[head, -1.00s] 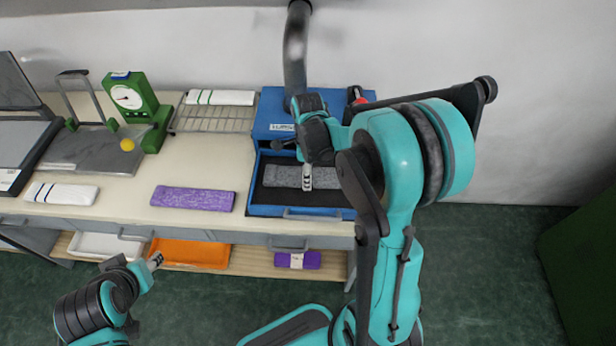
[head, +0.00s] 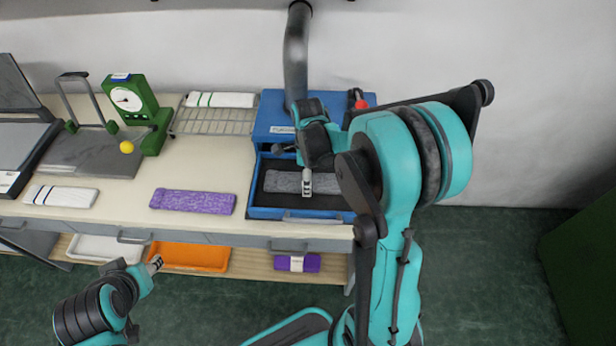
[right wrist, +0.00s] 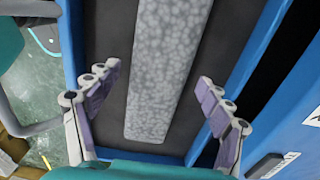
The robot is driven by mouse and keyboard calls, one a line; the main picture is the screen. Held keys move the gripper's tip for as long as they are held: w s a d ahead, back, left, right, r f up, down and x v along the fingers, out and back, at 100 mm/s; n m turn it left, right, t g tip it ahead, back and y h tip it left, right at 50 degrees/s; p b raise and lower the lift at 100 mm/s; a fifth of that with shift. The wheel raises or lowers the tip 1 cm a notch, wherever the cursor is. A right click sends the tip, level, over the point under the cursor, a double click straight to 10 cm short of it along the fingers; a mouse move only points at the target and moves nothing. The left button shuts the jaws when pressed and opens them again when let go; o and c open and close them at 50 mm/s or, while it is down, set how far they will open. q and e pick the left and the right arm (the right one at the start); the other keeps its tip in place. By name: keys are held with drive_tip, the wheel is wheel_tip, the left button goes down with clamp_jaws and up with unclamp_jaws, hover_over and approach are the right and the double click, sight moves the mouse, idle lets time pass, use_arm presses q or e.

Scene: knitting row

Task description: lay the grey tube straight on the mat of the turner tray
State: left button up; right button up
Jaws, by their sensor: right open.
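The grey tube (head: 283,181) lies flat on the dark mat (head: 270,201) of the blue turner tray (head: 262,212). In the head view it runs left to right, and its right part is hidden by my right arm. In the right wrist view the tube (right wrist: 165,75) lies lengthwise, about parallel to the tray's long sides, with dark mat (right wrist: 110,60) showing on both sides. My right gripper (right wrist: 158,85) is open, its fingers on either side of the tube and apart from it. My left gripper (head: 154,263) is empty in front of the table; its jaw state is unclear.
The blue turner machine (head: 272,108) with a dark upright pipe (head: 296,60) stands behind the tray. A purple tube (head: 192,201) and a white striped tube (head: 60,196) lie on the table. A wire rack (head: 215,122) holds another white tube (head: 220,100). A green gauge (head: 135,100) stands further left.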

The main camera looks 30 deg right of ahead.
wheel_tip(320, 180, up, 10)
drive_tip(key=p, duration=0.3)
drive_tip(key=s+a+r+n+t, duration=0.2)
drive_tip(key=s+n, duration=0.4)
drive_tip(key=n, duration=0.6)
drive_tip(key=s+a+r+n+t, duration=0.3)
drive_tip(key=s+a+n+t, duration=0.2)
drive_tip(key=n, duration=0.7)
drive_tip(key=shift+s+a+r, duration=0.35)
drive_tip(key=shift+s+a, duration=0.1)
drive_tip(key=shift+a, duration=0.75)
wheel_tip(320, 180, down, 3)
drive_tip(key=shift+r+b, duration=0.2)
drive_tip(key=shift+b, duration=0.9)
